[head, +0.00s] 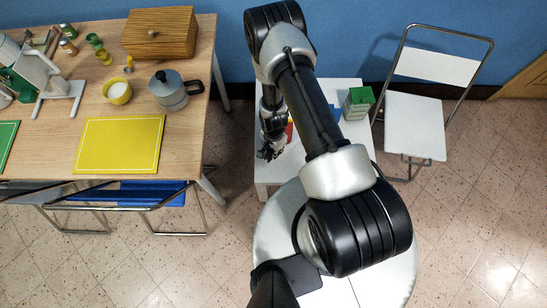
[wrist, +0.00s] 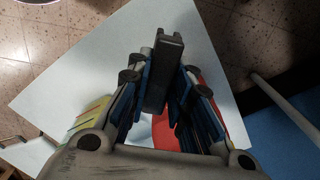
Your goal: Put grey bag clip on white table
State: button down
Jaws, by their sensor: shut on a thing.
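My gripper (wrist: 164,84) is shut on the grey bag clip (wrist: 166,62), a dark bar that sticks up between the blue-padded fingers in the wrist view. The white table (wrist: 95,75) lies beneath the gripper and the clip. In the head view my gripper (head: 270,151) is over the left part of the white table (head: 275,172). The clip cannot be made out there. I cannot tell whether the clip touches the tabletop.
A red object (wrist: 207,92) is on the white table beside the fingers. A green-topped box (head: 358,102) stands at its right back. A wooden table (head: 185,130) with kitchen things is left, a white folding chair (head: 415,125) right.

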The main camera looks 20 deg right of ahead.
notch_tip(320, 180, down, 12)
jog(key=b, duration=0.3)
jog(key=shift+r, duration=0.15)
jog(key=shift+b, duration=0.35)
jog(key=shift+f, duration=0.25)
jog(key=c, duration=1.4)
grip_release()
jog(key=shift+r, duration=0.1)
jog(key=shift+c, duration=0.2)
